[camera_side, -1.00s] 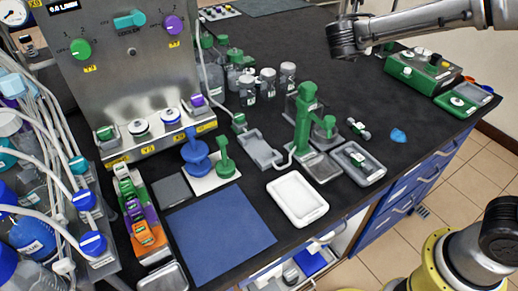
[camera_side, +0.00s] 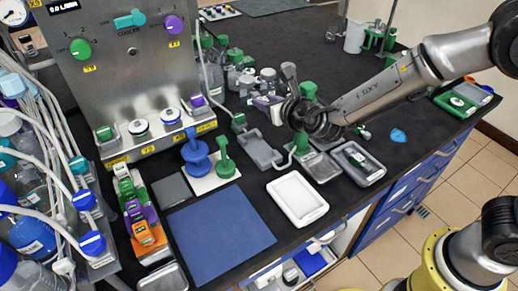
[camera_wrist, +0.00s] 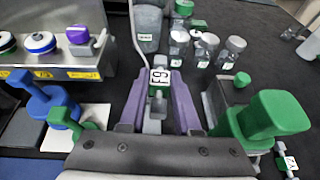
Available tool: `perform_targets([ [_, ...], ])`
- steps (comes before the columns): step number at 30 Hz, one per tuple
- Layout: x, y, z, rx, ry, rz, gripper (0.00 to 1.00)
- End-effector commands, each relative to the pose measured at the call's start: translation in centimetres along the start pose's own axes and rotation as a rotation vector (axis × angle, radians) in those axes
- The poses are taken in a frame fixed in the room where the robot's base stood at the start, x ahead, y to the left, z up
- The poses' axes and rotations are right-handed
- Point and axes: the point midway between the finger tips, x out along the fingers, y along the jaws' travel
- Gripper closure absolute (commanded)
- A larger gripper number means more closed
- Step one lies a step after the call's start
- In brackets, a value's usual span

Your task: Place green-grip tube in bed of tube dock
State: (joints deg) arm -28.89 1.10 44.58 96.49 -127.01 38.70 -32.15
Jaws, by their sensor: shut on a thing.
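In the side view my gripper (camera_side: 266,103) is above the bench, right of the steel panel; the held piece cannot be made out there. A grey recessed tray with a green-topped block at its far end looks like the tube dock (camera_side: 262,150). It lies lower and nearer than my gripper, and its bed looks empty.
A green post (camera_side: 303,130) stands right of the dock. Several capped bottles (camera_wrist: 205,48) stand behind. A blue stand (camera_side: 195,152) and green stand (camera_side: 224,160) are left. A white tray (camera_side: 297,198) is in front. A thin hose runs down near the dock.

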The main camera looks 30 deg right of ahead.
Motion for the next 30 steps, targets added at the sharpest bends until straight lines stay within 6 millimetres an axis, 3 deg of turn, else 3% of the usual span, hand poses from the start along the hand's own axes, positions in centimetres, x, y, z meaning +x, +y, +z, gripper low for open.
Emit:
perform_targets([
  [1, 0.2, 0.5, -1.1, -0.01, 0.003, 0.018, 1.0],
  [6, 0.5, 1.5, -2.9, -0.023, -0.001, 0.056, 1.0],
  [15, 2.4, 1.6, -7.6, -0.027, 0.001, 0.062, 1.0],
  [23, 3.2, 1.6, -9.4, -0.025, -0.002, 0.062, 1.0],
  [30, 4.3, 1.6, -12.1, -0.025, -0.002, 0.062, 1.0],
])
